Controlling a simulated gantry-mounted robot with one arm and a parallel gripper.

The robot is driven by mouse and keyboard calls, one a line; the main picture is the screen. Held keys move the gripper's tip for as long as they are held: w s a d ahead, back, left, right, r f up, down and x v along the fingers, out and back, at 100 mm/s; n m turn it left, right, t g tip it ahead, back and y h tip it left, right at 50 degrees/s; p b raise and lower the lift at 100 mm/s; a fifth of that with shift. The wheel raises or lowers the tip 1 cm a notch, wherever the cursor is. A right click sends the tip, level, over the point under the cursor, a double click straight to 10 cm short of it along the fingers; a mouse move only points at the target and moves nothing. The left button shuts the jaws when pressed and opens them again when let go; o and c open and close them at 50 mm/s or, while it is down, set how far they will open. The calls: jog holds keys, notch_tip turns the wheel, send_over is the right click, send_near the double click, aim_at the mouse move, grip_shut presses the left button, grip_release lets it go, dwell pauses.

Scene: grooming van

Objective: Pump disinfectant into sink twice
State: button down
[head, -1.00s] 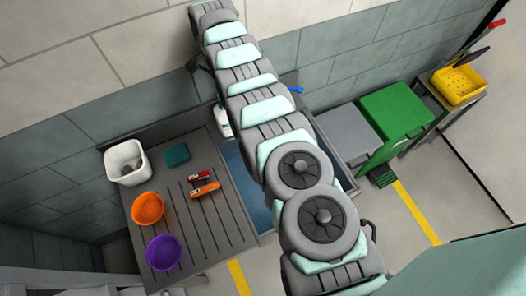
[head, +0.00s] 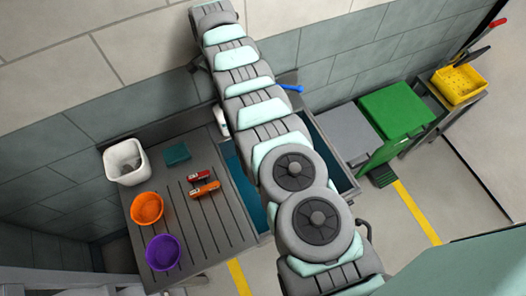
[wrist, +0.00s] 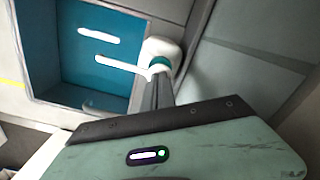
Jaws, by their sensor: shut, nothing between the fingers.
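The disinfectant bottle (head: 221,118) is a white bottle beside the sink's back-left corner in the head view, mostly hidden behind my arm. In the wrist view its white pump top (wrist: 162,50) with a teal collar shows just beyond my fingertips. My gripper (wrist: 160,84) is shut and empty, its narrow fingers reaching to the bottle's top; I cannot tell whether they touch it. The sink (head: 237,180) has a blue-teal basin, partly covered by my arm; it also shows in the wrist view (wrist: 75,70), with white streaks across it. My gripper is hidden in the head view.
Left of the sink, the ridged drainboard (head: 190,235) holds a white bin (head: 125,165), a teal cloth (head: 177,154), orange-red tools (head: 202,186), an orange bowl (head: 147,208) and a purple bowl (head: 163,252). A green box (head: 397,115) stands right. The wall is close behind.

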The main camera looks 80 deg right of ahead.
jog(key=shift+r+p, duration=2.25)
jog(key=shift+r, duration=0.55)
